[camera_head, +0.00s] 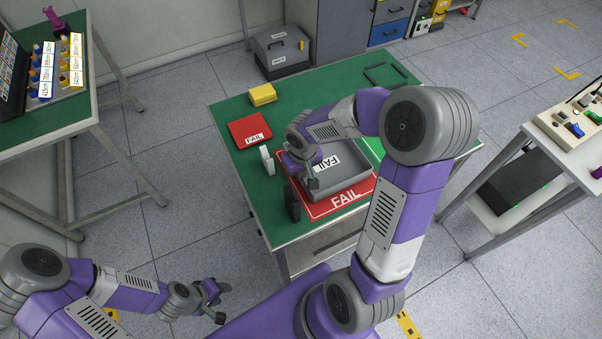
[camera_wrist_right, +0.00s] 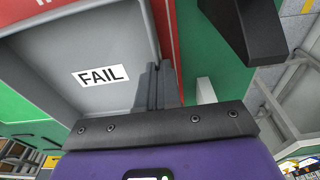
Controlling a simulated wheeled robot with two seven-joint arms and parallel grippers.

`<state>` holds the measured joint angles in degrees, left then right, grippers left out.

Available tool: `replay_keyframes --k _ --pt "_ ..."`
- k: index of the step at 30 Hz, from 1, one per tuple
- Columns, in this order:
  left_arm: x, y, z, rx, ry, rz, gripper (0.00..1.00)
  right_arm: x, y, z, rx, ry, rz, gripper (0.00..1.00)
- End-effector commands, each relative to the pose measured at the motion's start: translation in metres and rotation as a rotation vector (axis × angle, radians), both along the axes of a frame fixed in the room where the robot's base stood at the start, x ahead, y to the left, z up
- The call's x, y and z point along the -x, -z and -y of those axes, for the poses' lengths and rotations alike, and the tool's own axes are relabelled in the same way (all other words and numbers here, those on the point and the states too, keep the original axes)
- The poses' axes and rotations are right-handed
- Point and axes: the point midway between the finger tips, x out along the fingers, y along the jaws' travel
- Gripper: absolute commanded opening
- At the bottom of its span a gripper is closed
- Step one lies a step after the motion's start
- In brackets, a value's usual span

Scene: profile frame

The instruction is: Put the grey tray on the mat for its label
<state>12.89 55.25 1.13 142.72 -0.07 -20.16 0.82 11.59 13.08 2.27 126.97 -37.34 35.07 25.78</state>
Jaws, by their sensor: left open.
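The grey tray (camera_head: 352,180) has a white FAIL label inside and lies over the red FAIL mat (camera_head: 322,208) on the green table. I cannot tell whether it rests fully on the mat or hangs just above it. My right gripper (camera_head: 306,174) is at the tray's left wall. In the right wrist view its two fingers (camera_wrist_right: 163,85) are close together on the wall of the grey tray (camera_wrist_right: 95,40), beside the FAIL label. My left gripper (camera_head: 214,300) is open and empty, low in front of the table.
A white block (camera_head: 266,160) and a black block (camera_head: 292,204) stand left of the tray. A red FAIL piece (camera_head: 250,130) and a yellow box (camera_head: 262,95) lie further back. A green area (camera_head: 372,148) partly shows behind my right arm.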

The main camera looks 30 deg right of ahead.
Motion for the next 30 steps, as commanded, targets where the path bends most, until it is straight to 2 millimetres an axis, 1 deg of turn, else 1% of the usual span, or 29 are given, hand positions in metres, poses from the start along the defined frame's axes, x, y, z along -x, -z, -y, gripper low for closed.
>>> replay_keyframes --k 1,2,8,12,13,17,26,28,30 --pt "0.0 0.004 0.0 0.0 0.0 0.0 0.43 0.0 0.007 0.0 0.001 -0.002 0.0 0.0" --pt "0.0 0.004 0.0 0.0 0.0 0.0 0.43 0.0 0.008 0.0 0.0 -0.002 0.001 0.0" --pt "0.0 0.003 0.0 0.0 0.0 0.0 0.43 -0.001 0.006 0.0 0.0 -0.001 0.003 0.0" --pt "0.0 0.007 0.0 0.0 0.0 0.0 0.43 -0.001 0.01 0.0 0.0 -0.001 0.003 0.0" --pt "0.0 0.006 0.0 0.0 0.0 0.0 0.43 0.0 0.01 0.0 0.0 -0.001 0.001 0.08" --pt "0.0 0.005 0.0 0.0 0.0 0.0 0.43 0.0 0.009 0.0 0.0 -0.001 0.001 0.28" --pt "0.0 0.004 0.0 0.0 0.0 0.0 0.43 0.0 0.008 0.0 0.0 -0.001 0.001 0.29" --pt "0.0 0.001 0.0 0.0 0.0 0.0 0.43 0.0 0.006 0.0 0.0 -0.001 0.001 0.29" --pt "0.0 -0.002 0.0 0.0 0.0 0.0 0.43 0.0 -0.003 0.0 0.001 0.0 0.004 0.29"
